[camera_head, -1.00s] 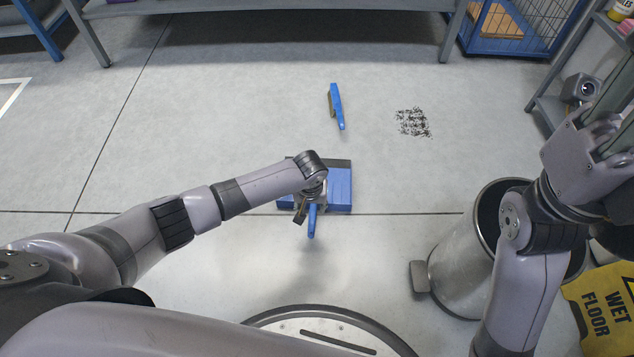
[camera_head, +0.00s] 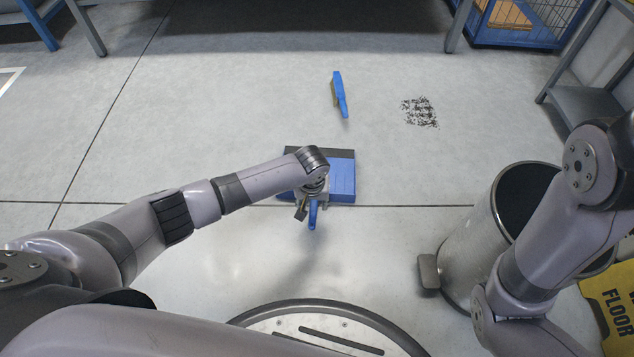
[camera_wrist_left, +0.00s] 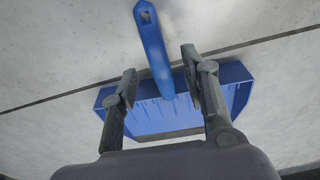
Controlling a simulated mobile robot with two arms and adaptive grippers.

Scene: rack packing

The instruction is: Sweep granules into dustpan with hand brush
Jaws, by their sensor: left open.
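The blue dustpan (camera_head: 341,180) lies on the floor in front of me, its dark lip facing away. My left gripper (camera_head: 307,208) is over the dustpan's handle. In the left wrist view the open fingers (camera_wrist_left: 160,88) stand on either side of the blue handle (camera_wrist_left: 154,48), with a gap on each side. The blue hand brush (camera_head: 340,95) lies on the floor beyond the dustpan, its bristles toward the left. The dark granules (camera_head: 421,112) are a flat patch on the floor to the right of the brush. My right gripper is out of the picture; only its arm shows at the right.
A steel bin (camera_head: 470,245) with a pedal stands at the right, partly behind my right arm. A yellow wet floor sign (camera_head: 612,300) is beside it. A blue wire cage (camera_head: 520,25) and a grey shelf (camera_head: 590,100) stand at the far right. The floor around the granules is clear.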

